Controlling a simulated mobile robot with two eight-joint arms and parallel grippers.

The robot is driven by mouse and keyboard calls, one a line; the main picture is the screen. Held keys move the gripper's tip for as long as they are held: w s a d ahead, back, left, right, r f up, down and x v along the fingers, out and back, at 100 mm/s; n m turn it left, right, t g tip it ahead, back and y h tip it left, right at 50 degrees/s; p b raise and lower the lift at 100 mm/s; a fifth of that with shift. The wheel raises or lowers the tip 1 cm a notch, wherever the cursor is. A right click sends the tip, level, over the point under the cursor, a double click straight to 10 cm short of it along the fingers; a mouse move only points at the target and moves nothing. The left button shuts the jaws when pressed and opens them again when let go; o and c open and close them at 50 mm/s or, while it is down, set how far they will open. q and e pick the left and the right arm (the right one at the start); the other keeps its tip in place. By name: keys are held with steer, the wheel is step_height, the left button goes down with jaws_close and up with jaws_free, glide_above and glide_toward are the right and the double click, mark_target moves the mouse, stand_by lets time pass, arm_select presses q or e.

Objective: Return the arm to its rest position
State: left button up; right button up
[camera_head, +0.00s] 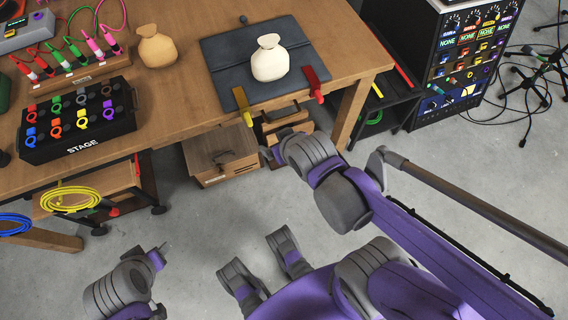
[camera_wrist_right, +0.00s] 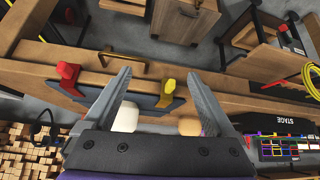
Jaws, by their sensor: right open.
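My right gripper (camera_head: 272,153) is in front of the table's (camera_head: 185,110) near edge, above the open drawers. In the right wrist view my right gripper (camera_wrist_right: 158,80) has its two fingers spread with nothing held between them. The table edge shows beyond the fingertips. My left gripper (camera_head: 160,250) is at the lower left over the floor, small and partly hidden by its own arm, so its jaws are unclear.
A cream sack (camera_head: 269,60) sits on a dark mat (camera_head: 228,82), with yellow (camera_head: 243,106) and red (camera_head: 314,84) clamps at its edge. A tan sack (camera_head: 156,47) and a stage box (camera_head: 75,120) stand left. Open drawers (camera_head: 222,152) project below. The floor in front is clear.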

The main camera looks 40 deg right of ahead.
steer(key=s+a+f+n+g+y, duration=0.1)
steer(key=s+a+g, duration=0.1)
steer(key=s, duration=0.4)
steer(key=shift+s+a+g, duration=0.3)
steer(key=shift+a+g, duration=0.1)
steer(key=shift+a, duration=0.1)
steer(key=shift+f, duration=0.1)
step_height(320, 180, up, 14)
steer(key=w+p, duration=0.1)
steer(key=p, duration=1.1)
steer(key=shift+w+t+p, duration=0.3)
steer(key=shift+w+p, duration=0.1)
